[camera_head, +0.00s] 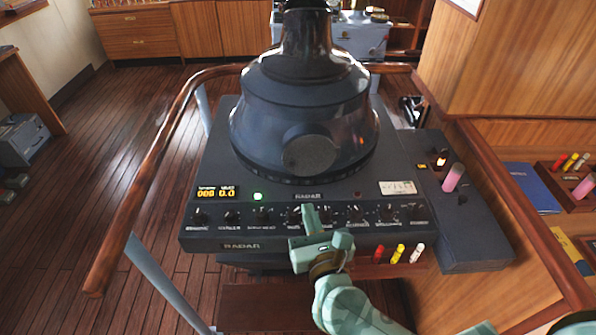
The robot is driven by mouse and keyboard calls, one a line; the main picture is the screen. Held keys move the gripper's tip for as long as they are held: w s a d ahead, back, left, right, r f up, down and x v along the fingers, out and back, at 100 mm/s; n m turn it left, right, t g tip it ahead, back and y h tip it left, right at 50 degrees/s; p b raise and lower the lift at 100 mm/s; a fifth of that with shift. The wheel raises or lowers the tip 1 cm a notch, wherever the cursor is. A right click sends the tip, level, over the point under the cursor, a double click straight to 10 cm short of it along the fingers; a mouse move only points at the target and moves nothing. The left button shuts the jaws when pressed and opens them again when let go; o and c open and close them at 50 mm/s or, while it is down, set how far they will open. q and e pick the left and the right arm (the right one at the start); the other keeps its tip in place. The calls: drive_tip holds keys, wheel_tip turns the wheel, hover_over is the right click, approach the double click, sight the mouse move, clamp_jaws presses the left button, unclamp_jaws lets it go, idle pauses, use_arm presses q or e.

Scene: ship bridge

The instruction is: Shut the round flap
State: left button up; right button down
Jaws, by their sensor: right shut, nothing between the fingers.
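The round flap (311,155) is a dark grey disc on the front of the black radar hood (265,120). It faces me at the end of a short round port, and I cannot tell whether it sits fully flush. My right gripper (309,212) is pale green, and its fingers are shut and empty. It is below the flap, in front of the row of knobs on the radar console, and apart from the flap. It hides part of the knob row. My left gripper is not in view.
The console (220,165) has a lit display at left and a side panel (455,220) with a pink-handled lever at right. Red, yellow and white levers (398,254) stick out at its front edge. A wooden handrail (150,175) curves around it.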

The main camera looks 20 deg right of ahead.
sight(291, 165)
drive_tip(key=w, duration=0.7)
drive_tip(key=w+d, duration=0.1)
drive_tip(key=w, duration=0.3)
drive_tip(key=shift+w+f+p, duration=0.1)
drive_tip(key=shift+w+p, duration=0.05)
drive_tip(key=shift+p, duration=0.25)
drive_tip(key=shift+w, duration=0.4)
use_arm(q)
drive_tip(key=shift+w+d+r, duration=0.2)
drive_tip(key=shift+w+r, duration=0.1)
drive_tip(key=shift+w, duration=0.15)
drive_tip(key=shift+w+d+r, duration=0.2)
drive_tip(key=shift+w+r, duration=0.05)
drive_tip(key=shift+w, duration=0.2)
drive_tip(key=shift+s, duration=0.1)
use_arm(e)
drive_tip(key=shift+w+a+b, duration=0.25)
drive_tip(key=shift+w+b, duration=0.05)
drive_tip(key=shift+w, duration=0.55)
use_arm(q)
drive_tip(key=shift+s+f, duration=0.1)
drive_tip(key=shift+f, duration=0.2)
use_arm(e)
drive_tip(key=shift+s, duration=0.1)
